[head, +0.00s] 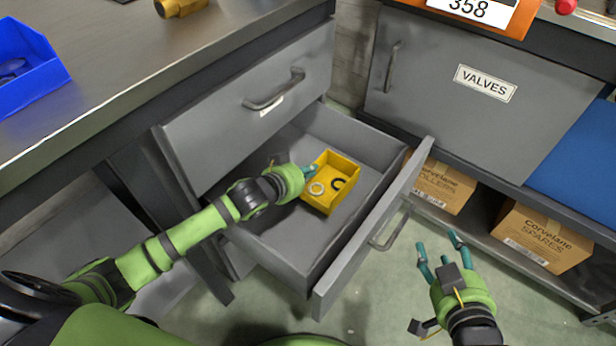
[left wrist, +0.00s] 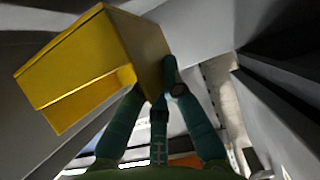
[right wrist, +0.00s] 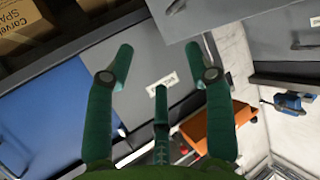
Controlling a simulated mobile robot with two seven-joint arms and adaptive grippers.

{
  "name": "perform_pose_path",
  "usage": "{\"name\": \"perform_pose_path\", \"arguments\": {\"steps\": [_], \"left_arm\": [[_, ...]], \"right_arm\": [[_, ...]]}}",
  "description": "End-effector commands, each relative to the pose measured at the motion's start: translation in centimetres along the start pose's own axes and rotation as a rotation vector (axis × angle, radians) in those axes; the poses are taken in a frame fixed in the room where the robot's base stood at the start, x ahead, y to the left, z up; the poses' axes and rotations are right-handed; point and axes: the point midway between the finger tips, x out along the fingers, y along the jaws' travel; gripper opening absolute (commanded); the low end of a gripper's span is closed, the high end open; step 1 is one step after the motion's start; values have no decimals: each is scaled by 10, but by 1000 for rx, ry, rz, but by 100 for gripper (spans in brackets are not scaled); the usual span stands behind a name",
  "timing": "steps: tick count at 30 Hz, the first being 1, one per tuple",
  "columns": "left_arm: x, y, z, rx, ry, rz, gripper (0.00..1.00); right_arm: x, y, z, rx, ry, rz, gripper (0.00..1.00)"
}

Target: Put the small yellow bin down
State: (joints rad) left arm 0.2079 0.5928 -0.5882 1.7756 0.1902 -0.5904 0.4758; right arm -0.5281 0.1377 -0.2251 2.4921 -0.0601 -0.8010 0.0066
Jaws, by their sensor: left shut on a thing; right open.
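The small yellow bin (head: 322,202) is inside the open grey drawer (head: 262,236) in the head view, with a light ring and a black ring in it. My left gripper (head: 312,170) is shut on the bin's left rim. In the left wrist view the yellow bin (left wrist: 92,62) looks tilted in the frame, with the left gripper's fingers (left wrist: 155,85) at its wall. I cannot tell whether the bin touches the drawer floor. My right gripper (head: 440,246) is open and empty, to the right of the drawer's front; its fingers (right wrist: 117,68) also show in the right wrist view.
A closed drawer (head: 250,105) sits above the open one. A grey cabinet labelled VALVES (head: 440,80) stands behind. Cardboard boxes (head: 540,236) sit on the low shelf at right. A blue bin (head: 28,62) is on the workbench. The floor beyond the drawer front is clear.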

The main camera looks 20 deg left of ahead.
Motion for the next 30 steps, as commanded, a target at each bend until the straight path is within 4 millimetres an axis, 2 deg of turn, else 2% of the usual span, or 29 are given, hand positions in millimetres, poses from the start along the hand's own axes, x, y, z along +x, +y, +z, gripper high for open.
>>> {"name": "perform_pose_path", "arguments": {"steps": [4, 9, 30], "left_arm": [[7, 0, 12, -2, 1, 0, 0], [10, 0, 18, -1, 2, 1, 0], [15, 0, 27, 0, 1, 0, 0]], "right_arm": [[1, -7, -30, -9, 163, -14, 54], [-3, -12, -52, -13, 268, -23, 54], [-6, -14, -63, -14, 330, -28, 54]]}}
